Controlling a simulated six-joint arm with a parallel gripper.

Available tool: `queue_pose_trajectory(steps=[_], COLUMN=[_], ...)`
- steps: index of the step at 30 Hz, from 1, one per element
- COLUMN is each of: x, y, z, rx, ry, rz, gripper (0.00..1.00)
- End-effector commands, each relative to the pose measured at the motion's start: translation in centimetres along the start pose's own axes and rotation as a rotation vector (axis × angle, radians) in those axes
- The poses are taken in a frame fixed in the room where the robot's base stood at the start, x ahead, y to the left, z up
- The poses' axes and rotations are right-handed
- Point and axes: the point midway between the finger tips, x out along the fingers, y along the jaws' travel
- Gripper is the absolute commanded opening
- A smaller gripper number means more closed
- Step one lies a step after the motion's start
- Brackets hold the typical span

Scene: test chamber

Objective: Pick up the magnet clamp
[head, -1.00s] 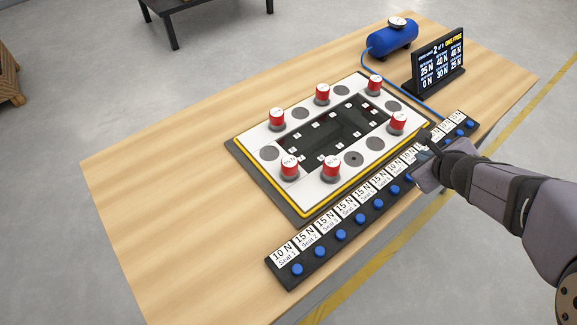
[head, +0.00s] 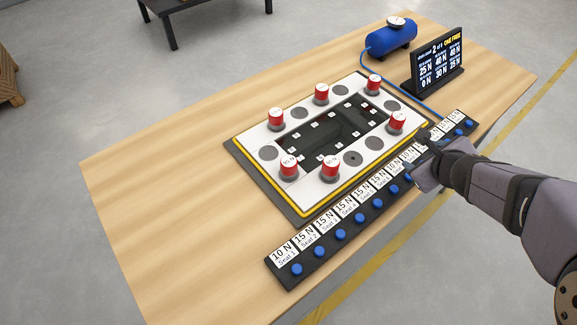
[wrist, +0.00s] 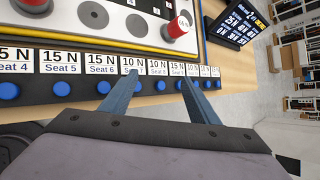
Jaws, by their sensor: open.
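Several red capped cylinders with white labelled tops, which look like the magnet clamps, stand upright on a white plate (head: 246,139) around a dark rectangular middle. One is the right front red clamp (head: 397,122), nearest my gripper; a red clamp also shows in the wrist view (wrist: 179,26). I cannot tell which clamp the task means. My gripper (wrist: 158,76) is open, with nothing between its fingers. In the wrist view its fingers reach over the strip of seat labels. In the head view it is at the plate's right front side, apart from the clamps.
A black strip with blue buttons and force labels (head: 341,234) runs along the table's front. A blue tank (head: 391,36) with a gauge and hose and a black display (head: 438,64) stand at the back right. The left of the wooden table (head: 150,190) is clear.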

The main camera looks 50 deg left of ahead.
Motion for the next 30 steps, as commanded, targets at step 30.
queue_pose_trajectory(steps=[30], x=[-0.4], y=[14.2], z=[19.0], rx=[-2.329], ry=[-0.683], rz=[0.024], gripper=[0.55])
